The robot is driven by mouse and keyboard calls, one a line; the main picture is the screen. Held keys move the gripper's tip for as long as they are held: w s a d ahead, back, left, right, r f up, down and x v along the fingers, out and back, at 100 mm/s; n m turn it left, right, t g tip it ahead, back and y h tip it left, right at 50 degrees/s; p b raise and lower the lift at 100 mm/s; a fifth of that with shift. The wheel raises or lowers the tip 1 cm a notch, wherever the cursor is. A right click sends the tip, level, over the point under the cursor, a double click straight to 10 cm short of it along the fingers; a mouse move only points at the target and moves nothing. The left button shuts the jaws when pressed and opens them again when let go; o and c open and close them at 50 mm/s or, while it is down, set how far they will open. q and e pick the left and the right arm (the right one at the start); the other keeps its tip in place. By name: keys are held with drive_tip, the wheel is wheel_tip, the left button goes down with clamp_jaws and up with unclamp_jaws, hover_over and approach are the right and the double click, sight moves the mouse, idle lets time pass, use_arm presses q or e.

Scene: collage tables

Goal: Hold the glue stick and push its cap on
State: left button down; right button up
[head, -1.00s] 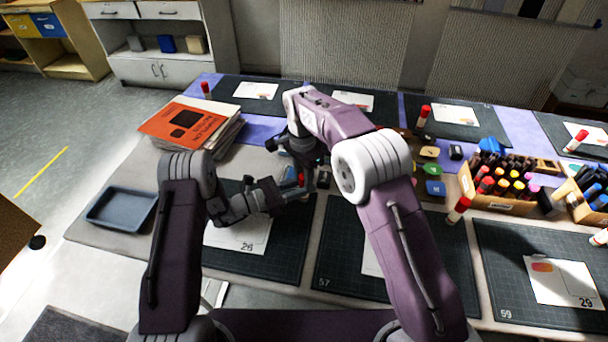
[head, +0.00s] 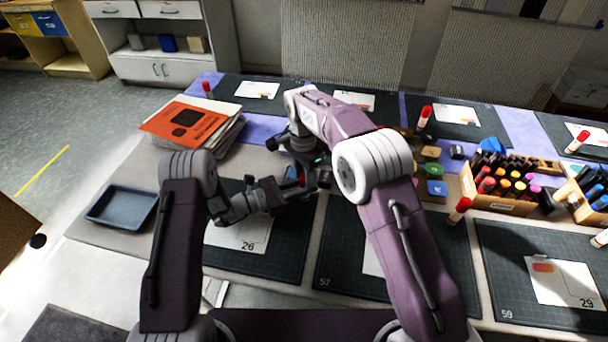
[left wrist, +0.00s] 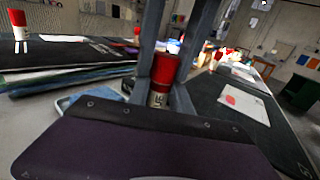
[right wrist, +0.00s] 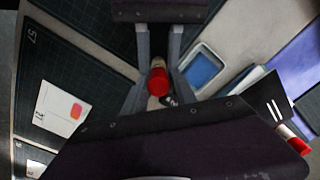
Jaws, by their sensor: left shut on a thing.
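The glue stick's white body (left wrist: 158,99) stands in my left gripper (left wrist: 161,103), which is shut on it in the left wrist view. The red cap (left wrist: 165,68) sits directly above the body there, in line with it; whether it is fully seated cannot be told. In the right wrist view the cap's round red end (right wrist: 158,82) faces the camera. My right gripper (right wrist: 157,80) has its fingers on either side of the cap; whether they press on it is unclear. In the head view my two hands meet above the table, largely hiding the stick.
A blue-grey tray (head: 95,217) lies at the left. A stack with an orange cover (head: 187,122) stands behind it. Marker boxes (head: 509,208) and another glue stick (head: 459,210) are at the right. Dark numbered mats (head: 450,290) with cards line the table.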

use_arm(q)
drive_tip(key=shift+r, duration=0.2)
use_arm(e)
drive_tip(key=shift+s+d+f, duration=0.15)
drive_tip(key=shift+f, duration=0.3)
use_arm(q)
drive_tip(key=shift+w+f, duration=0.15)
use_arm(e)
wheel_tip(320, 180, up, 4)
drive_tip(key=shift+f, duration=0.1)
drive_tip(key=shift+r, duration=0.3)
drive_tip(key=c, duration=0.4)
drive_tip(key=shift+f, duration=0.4)
drive_tip(key=shift+r, duration=0.1)
